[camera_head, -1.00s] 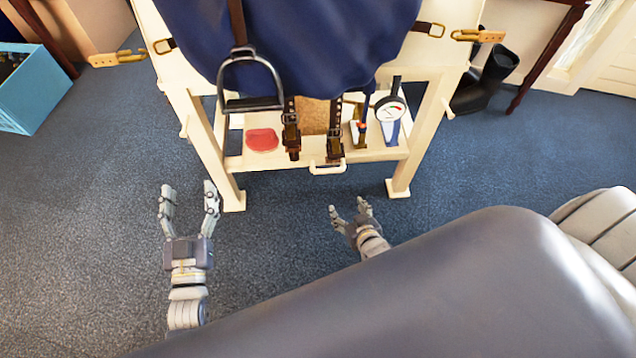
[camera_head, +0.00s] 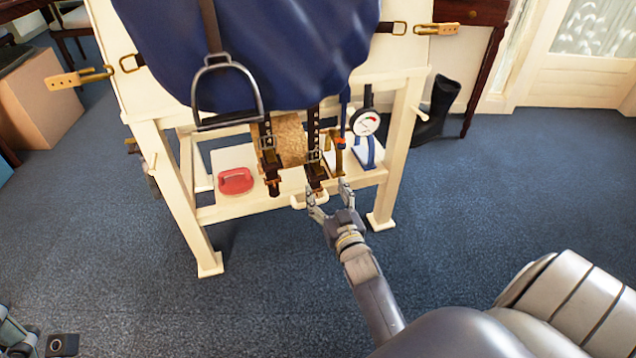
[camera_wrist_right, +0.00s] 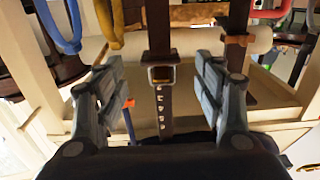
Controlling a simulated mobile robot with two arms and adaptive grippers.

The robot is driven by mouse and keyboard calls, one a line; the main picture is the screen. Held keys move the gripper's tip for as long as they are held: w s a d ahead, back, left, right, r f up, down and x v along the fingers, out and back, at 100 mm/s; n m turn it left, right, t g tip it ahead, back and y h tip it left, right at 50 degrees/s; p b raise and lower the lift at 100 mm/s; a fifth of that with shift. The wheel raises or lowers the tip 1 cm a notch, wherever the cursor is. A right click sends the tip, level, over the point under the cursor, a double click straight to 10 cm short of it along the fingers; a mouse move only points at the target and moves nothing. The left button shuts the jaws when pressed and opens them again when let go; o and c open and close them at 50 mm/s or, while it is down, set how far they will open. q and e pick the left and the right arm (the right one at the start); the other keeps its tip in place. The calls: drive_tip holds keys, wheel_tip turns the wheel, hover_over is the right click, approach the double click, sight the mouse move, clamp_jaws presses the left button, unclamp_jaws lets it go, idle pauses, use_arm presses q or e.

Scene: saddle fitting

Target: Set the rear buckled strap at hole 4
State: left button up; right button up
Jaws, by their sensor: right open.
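Two dark brown buckled straps hang below the blue saddle cloth (camera_head: 245,50), in front of a tan panel. The right-hand strap (camera_head: 314,150) and the left-hand strap (camera_head: 268,150) each have a metal buckle. I cannot tell which is the rear one. My right gripper (camera_head: 330,191) is open just below the right-hand strap's lower end. In the right wrist view one strap with a square buckle (camera_wrist_right: 162,75) and a row of holes lies between the open fingers, apparently ungripped. Part of my left gripper (camera_head: 14,335) shows at the bottom left corner; its jaws are unclear.
A cream wooden stand (camera_head: 176,190) carries the saddle cloth. A stirrup (camera_head: 228,95) hangs left of the straps. A red oval object (camera_head: 235,181) lies on the shelf. A dial gauge (camera_head: 365,122) stands right of the straps.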

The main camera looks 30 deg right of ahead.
sight(319, 176)
drive_tip(key=b+x, duration=0.1)
drive_tip(key=x, duration=0.4)
drive_tip(key=shift+w+f+b, duration=0.1)
drive_tip(key=shift+w+b, duration=0.25)
drive_tip(key=shift+b, duration=0.05)
drive_tip(key=shift+w+d, duration=0.2)
drive_tip(key=shift+w, duration=0.25)
